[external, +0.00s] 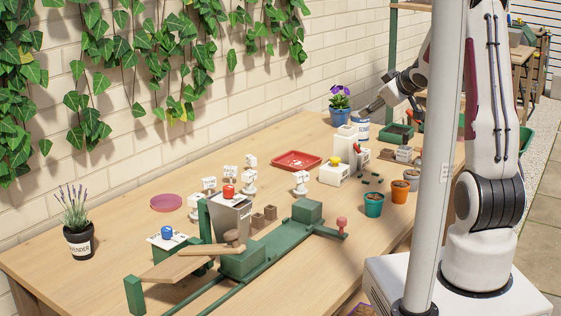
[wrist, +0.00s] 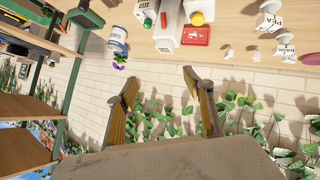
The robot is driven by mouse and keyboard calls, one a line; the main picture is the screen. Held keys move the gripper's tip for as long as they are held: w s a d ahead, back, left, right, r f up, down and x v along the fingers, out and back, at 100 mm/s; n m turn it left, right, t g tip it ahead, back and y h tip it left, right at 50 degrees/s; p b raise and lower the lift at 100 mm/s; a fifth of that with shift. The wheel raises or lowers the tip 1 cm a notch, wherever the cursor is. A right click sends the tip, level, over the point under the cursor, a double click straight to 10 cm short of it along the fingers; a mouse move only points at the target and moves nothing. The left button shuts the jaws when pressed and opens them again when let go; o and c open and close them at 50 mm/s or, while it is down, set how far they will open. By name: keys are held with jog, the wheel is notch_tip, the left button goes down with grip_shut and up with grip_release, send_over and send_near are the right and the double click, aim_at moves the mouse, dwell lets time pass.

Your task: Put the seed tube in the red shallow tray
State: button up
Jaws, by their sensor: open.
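The red shallow tray (external: 284,164) lies on the wooden table near the brick wall, with a small pale mark inside it. The tray also shows in the wrist view (wrist: 196,41), at the top. I cannot surely pick out the seed tube in either view.
A white dispenser (external: 347,142) with a yellow-topped block (external: 332,174) stands right of the tray. A teal pot (external: 374,204) and an orange pot (external: 400,191) stand near the front edge. A green lever stand (external: 243,262) fills the near table. A flower pot (external: 340,117) stands by the wall.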

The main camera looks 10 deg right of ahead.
jog(key=w+a+f+n+y, duration=0.2)
jog(key=a+f+y, duration=0.15)
jog(key=f, duration=0.25)
jog(key=n+g+y, duration=0.4)
jog(key=g+y, duration=0.2)
send_near(300, 186)
jog(key=shift+w+a+f, duration=0.2)
jog(key=shift+w+f, duration=0.05)
jog(key=shift+w, duration=0.35)
jog(key=shift+w+a+f, duration=0.15)
jog(key=shift+w+f, duration=0.1)
jog(key=shift+w, duration=0.35)
jog(key=shift+s+a+f+y, duration=0.2)
jog(key=shift+s+y, duration=0.05)
jog(key=shift+s, duration=0.05)
jog(key=shift+x, duration=1.3)
